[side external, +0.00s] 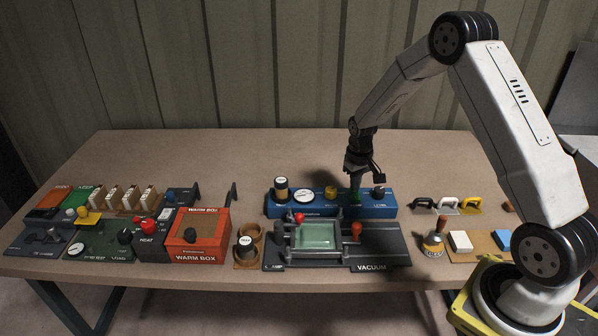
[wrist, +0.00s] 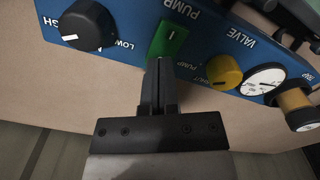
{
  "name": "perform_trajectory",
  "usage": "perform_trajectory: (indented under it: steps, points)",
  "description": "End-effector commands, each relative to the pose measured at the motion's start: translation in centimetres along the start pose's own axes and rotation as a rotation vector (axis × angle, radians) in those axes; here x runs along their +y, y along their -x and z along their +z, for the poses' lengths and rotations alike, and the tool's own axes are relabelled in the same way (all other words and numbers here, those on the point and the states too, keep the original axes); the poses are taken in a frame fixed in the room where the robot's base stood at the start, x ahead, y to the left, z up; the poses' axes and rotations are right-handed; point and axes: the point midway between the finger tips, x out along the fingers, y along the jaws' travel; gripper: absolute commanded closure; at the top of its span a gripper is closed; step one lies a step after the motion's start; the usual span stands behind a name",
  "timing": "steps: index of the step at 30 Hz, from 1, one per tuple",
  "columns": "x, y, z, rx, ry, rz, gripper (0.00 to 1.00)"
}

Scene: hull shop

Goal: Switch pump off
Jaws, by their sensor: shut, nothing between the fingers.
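The green pump switch (wrist: 168,39) is a rocker with a white line mark, set in the blue panel (wrist: 130,12) beside the word PUMP. In the side view, my gripper (side external: 355,181) points down over the panel.
A yellow knob (wrist: 224,72), a gauge (wrist: 262,79) and a black HIGH/LOW dial (wrist: 87,25) flank the switch closely. The vacuum unit (side external: 395,250) stands in front of the panel. The warm box (side external: 198,237) is to the left. Table behind the panel is clear.

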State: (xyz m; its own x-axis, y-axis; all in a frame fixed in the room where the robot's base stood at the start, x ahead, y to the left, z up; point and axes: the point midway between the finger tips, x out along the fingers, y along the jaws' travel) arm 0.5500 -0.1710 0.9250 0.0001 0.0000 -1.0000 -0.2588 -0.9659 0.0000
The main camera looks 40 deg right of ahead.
Motion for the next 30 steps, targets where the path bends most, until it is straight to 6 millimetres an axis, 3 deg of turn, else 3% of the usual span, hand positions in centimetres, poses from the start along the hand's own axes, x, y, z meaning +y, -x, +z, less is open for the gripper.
perform_trajectory:
  steps: [17, 30]
  points:
    - [0.0, -0.4, 0.1, -0.001, 0.000, 0.000, 1.00]
    - [0.0, 1.8, 0.0, 0.000, 0.000, 0.000, 1.00]
